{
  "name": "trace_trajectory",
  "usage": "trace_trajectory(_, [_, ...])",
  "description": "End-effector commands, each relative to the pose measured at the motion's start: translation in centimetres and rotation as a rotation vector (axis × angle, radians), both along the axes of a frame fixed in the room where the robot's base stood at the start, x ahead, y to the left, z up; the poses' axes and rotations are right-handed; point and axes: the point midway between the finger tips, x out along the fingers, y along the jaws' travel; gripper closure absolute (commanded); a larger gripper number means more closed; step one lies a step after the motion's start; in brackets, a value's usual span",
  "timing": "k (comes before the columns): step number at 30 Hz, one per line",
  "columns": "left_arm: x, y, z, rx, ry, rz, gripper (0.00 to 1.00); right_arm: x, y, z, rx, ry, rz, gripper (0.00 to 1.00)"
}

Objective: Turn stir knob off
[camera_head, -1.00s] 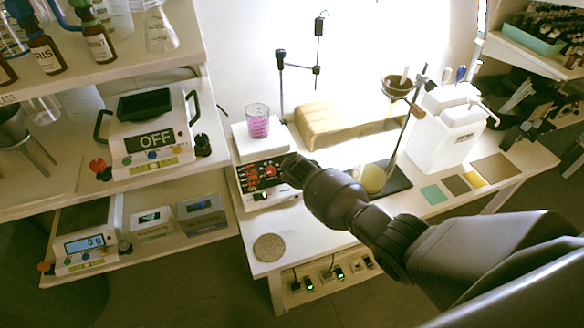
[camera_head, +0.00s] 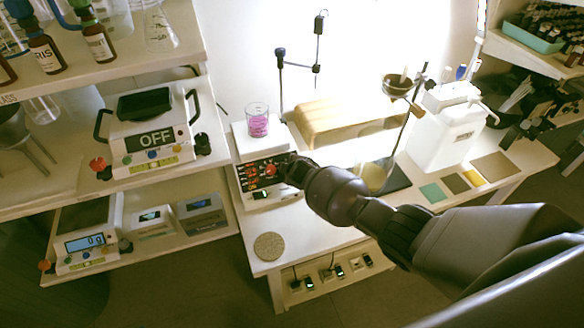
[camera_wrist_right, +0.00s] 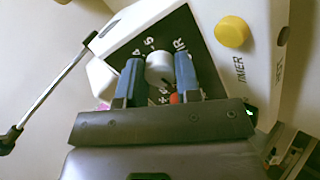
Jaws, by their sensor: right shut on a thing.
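The stir knob (camera_wrist_right: 160,70) is a round pale grey-white knob on the dark, numbered front panel of the hotplate stirrer. In the right wrist view my right gripper (camera_wrist_right: 159,82) has its two blue fingers on either side of this knob, shut on it. In the head view the stirrer (camera_head: 248,140) stands on the bench with a beaker of pink liquid (camera_head: 257,122) on its white top. My right gripper (camera_head: 286,168) hides part of the panel there. The knob's pointer setting is not clear. My left gripper does not show.
A round cork-like mat (camera_head: 269,246) lies on the bench in front. A metal stand (camera_head: 281,80) rises behind the stirrer.

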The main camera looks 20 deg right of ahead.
Motion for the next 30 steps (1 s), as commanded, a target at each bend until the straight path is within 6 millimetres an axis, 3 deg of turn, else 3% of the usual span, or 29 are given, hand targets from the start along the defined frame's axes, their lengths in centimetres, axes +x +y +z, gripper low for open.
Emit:
trace_trajectory(7, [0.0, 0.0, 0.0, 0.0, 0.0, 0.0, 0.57, 0.0, 0.0, 0.0, -0.001, 0.0, 0.001, 0.92])
trace_trajectory(8, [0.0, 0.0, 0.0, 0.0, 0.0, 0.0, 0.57, 0.0, 0.0, 0.0, -0.001, 0.0, 0.001, 0.64])
trace_trajectory(12, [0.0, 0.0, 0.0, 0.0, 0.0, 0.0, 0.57, 0.0, 0.0, 0.0, -0.001, 0.0, 0.001, 0.43])
trace_trajectory(30, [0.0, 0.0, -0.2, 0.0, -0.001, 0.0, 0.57, -1.1, 0.0, 0.9, 0.0, -0.002, -0.001, 0.43])
